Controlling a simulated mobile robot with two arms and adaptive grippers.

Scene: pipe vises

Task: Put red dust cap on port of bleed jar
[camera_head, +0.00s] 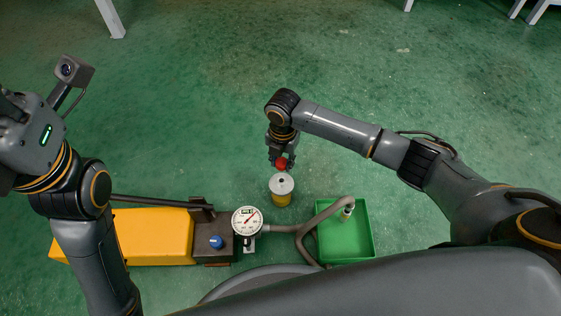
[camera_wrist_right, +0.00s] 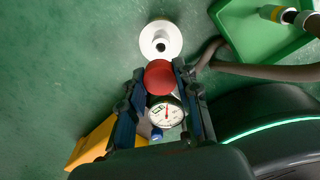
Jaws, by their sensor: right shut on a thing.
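The red dust cap (camera_head: 282,163) is held between the fingertips of my right gripper (camera_head: 281,160), which is shut on it. It also shows as a red disc in the right wrist view (camera_wrist_right: 159,77), between the fingers. The bleed jar (camera_head: 281,197) stands on the green floor, with a pale lid, a dark port in its middle and a yellowish lower part. In the head view the cap is just beyond the jar, apart from the port. In the right wrist view the jar's lid (camera_wrist_right: 160,29) lies above the cap. My left arm is at the left; its fingers are not visible.
A round pressure gauge (camera_head: 247,220) stands left of the jar, beside a dark block with a blue knob (camera_head: 216,242) and a yellow box (camera_head: 150,237). A grey hose (camera_head: 311,223) runs to a green tray (camera_head: 373,243). The floor beyond the jar is clear.

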